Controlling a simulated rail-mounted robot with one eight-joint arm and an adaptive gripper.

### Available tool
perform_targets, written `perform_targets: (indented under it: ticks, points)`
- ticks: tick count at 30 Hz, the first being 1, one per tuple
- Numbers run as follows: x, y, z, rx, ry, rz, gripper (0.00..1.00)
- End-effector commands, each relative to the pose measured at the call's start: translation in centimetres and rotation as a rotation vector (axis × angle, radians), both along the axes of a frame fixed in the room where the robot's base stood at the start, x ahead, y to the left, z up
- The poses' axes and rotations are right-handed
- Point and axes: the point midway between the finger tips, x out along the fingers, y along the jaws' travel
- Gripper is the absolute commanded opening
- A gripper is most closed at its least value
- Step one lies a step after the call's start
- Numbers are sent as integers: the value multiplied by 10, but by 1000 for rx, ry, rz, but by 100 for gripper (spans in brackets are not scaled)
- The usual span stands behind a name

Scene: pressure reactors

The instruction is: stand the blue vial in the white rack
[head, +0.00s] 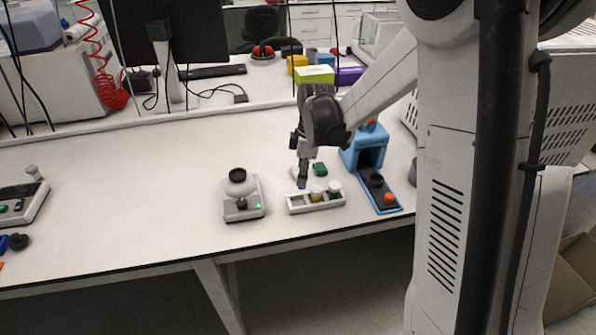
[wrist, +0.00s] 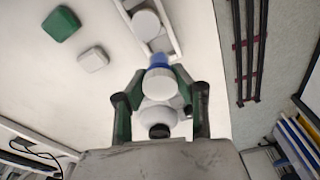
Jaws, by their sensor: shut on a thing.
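The blue vial (wrist: 158,61) has a white cap (wrist: 161,82) and is held between the fingertips of my gripper (wrist: 160,90). In the head view its blue body (head: 302,183) shows below my gripper (head: 303,172), over the left part of the white rack. The white rack (head: 302,208) holds a yellow vial (head: 316,194) and a green vial (head: 334,191), both white-capped, toward its right. In the wrist view the rack (wrist: 177,38) lies beyond the vial. I cannot tell whether the vial's bottom is inside a slot.
A grey device (head: 241,207) with a black top stands left of the rack. A blue device (head: 366,150) with a dark tray stands right. A green block (head: 320,169) lies behind the rack. The bench's front edge (head: 200,258) is close; free bench lies left.

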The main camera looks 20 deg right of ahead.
Motion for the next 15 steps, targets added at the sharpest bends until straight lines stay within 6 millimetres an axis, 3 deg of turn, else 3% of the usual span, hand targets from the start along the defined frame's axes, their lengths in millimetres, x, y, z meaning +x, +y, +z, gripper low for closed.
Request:
perform_targets:
  ticks: [6,15]
  points:
    - [0,11,-1,16,-8,220,0]
    - [0,13,-9,19,-11,278,0]
